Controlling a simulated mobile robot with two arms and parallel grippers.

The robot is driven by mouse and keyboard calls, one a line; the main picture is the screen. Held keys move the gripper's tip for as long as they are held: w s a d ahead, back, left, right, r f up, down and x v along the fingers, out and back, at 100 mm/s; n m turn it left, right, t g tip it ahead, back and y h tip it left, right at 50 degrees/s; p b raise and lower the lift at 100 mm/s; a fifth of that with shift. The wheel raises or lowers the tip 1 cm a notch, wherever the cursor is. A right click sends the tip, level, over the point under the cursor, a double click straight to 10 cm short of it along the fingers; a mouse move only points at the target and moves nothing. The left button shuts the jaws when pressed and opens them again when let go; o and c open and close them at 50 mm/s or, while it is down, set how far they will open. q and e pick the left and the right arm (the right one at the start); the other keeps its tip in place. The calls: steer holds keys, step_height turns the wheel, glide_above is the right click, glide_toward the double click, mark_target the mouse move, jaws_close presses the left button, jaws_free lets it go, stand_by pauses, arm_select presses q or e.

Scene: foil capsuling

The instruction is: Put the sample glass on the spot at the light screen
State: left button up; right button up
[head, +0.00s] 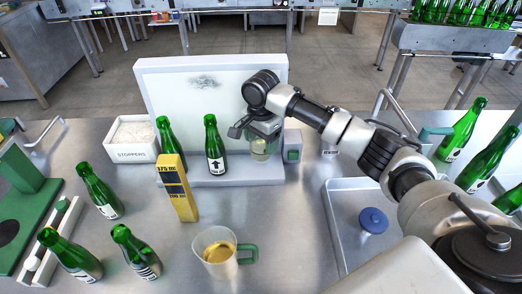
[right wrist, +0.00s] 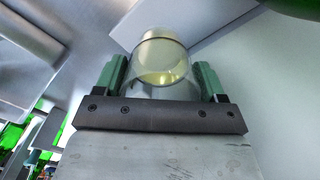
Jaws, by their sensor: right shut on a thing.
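The sample glass (head: 260,152) is a clear glass with pale yellow liquid in its lower part. My right gripper (head: 262,131) is shut on it in front of the right part of the light screen (head: 190,92). In the right wrist view the glass (right wrist: 160,58) sits between the two green fingers (right wrist: 160,82). The glass is over or on the screen's grey base ledge (head: 230,172); I cannot tell whether it touches. No spot is visible on the ledge, and the glass may cover it. My left gripper is out of view.
A green bottle with an arrow label (head: 215,150) stands left of the glass, with another bottle (head: 167,140) further left. A yellow gauge block (head: 179,190) and a jug (head: 217,252) stand in front. A tray (head: 345,225) with a blue disc (head: 373,220) lies right.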

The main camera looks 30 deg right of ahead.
mark_target(261, 153)
steer(key=shift+f, duration=2.35)
steer(key=shift+p, duration=0.3)
steer(key=o, duration=1.1)
steer(key=shift+f, duration=0.1)
step_height(261, 153, up, 12)
steer(key=shift+r+b, duration=0.15)
steer(key=shift+b, duration=0.65)
